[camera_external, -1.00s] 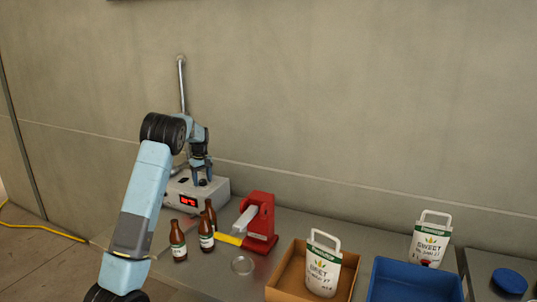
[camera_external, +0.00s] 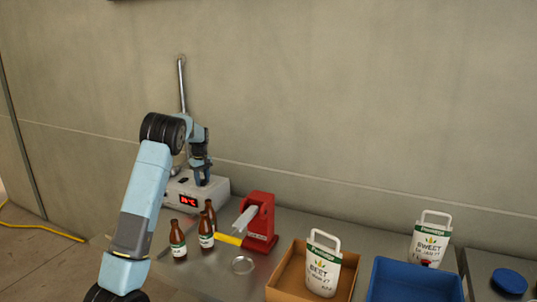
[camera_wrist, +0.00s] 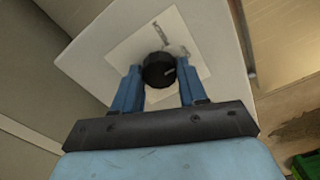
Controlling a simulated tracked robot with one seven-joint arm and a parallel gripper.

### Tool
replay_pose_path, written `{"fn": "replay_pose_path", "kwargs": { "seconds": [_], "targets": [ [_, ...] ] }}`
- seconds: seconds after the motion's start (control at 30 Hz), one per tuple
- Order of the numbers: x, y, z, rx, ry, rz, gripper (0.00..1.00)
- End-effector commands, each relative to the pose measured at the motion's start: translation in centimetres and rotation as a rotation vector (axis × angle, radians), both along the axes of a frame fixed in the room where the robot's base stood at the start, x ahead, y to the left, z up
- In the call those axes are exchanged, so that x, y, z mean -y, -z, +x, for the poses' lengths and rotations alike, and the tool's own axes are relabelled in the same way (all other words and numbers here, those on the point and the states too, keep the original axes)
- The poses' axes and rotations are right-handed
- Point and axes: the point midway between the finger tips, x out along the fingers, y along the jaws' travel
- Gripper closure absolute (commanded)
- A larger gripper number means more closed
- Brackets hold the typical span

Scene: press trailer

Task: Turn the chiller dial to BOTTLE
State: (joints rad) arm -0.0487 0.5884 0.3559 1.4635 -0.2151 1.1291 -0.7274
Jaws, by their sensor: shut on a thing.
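The chiller (camera_external: 214,190) is a pale box at the back of the steel table, with a red lit display (camera_external: 188,200) on its front. Its black dial (camera_wrist: 159,68) sits on a pale label plate (camera_wrist: 121,49) in the wrist view, with a light pointer line towards the right. My gripper (camera_external: 202,182) is over the chiller top, and in the wrist view its blue fingers (camera_wrist: 158,80) are shut on the dial from both sides. The label's words are too small or covered to read.
Several brown bottles (camera_external: 178,241) stand in front of the chiller. A red press (camera_external: 262,222) with a yellow handle (camera_external: 229,240) is to their right. A cardboard box (camera_external: 284,278) holding a white pouch (camera_external: 323,266) and a blue bin (camera_external: 413,280) stand further right.

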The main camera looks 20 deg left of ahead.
Motion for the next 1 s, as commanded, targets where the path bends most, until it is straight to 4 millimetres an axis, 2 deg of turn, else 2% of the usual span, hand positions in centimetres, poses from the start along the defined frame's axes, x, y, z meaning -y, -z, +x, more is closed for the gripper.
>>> {"fn": "replay_pose_path", "kwargs": {
  "seconds": [0.27,1.0],
  "targets": [
    [0.04,-0.1,0.09,0.004,0.107,-0.001,0.89],
    [0.05,-0.1,0.12,0.004,0.705,-0.001,0.89]
  ]
}}
